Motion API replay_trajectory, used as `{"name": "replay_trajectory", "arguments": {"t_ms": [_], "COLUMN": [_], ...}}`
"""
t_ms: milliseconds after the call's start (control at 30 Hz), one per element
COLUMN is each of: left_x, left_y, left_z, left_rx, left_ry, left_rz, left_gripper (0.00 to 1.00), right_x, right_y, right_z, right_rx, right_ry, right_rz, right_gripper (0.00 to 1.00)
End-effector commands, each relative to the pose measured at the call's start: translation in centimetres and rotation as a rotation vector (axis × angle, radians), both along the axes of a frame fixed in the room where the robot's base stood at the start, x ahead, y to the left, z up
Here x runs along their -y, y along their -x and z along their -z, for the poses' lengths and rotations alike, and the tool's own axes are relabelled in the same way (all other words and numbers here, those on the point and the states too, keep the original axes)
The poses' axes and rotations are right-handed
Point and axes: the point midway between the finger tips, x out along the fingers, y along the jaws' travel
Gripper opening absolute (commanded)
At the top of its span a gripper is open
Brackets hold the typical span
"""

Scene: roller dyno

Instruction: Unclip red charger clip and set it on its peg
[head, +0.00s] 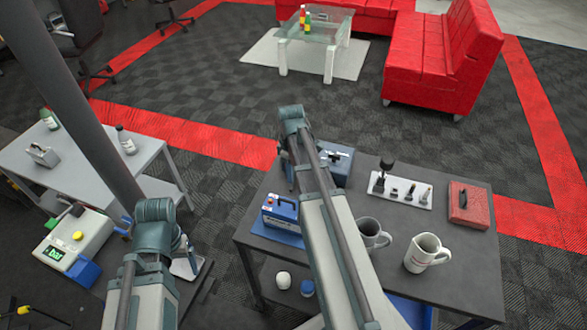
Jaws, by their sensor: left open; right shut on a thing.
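No red charger clip or peg can be made out in the head view. A blue and white box (281,214) with a dark handle and a small red spot on top stands at the left of the dark table, beside my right arm. A pale charger-like unit (77,241) with a green display and a yellow button stands at the lower left. My two arms rise from the bottom edge. Their jaws cannot be made out, and what my right one holds is hidden. A pale part by my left arm (186,262) is unclear.
The dark table (457,275) carries two mugs (427,254), a white rack (401,192) of dark tools, a red box (470,204) and a blue box (336,166) behind my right arm. A grey table (85,160) with bottles stands at left. Checkered floor lies between.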

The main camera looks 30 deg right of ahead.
Motion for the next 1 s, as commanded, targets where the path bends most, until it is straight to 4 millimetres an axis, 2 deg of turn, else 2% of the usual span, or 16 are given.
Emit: {"name": "replay_trajectory", "arguments": {"t_ms": [300,500,1000], "left_x": [-0.1,-0.1,-0.1], "left_y": [0.1,0.1,0.1], "left_z": [3.6,5.3,5.5], "left_rx": [0.000,0.000,0.000], "left_ry": [0.000,0.000,0.000], "left_rz": [0.000,0.000,0.000], "left_gripper": [0.85,0.85,0.85], "right_x": [0.0,0.0,0.0], "right_y": [0.0,0.0,0.0], "right_z": [3.6,5.3,5.5], "right_rx": [0.000,0.000,0.000], "right_ry": [0.000,0.000,0.000], "right_rz": [0.000,0.000,0.000], "right_gripper": [0.00,0.00,0.00]}}
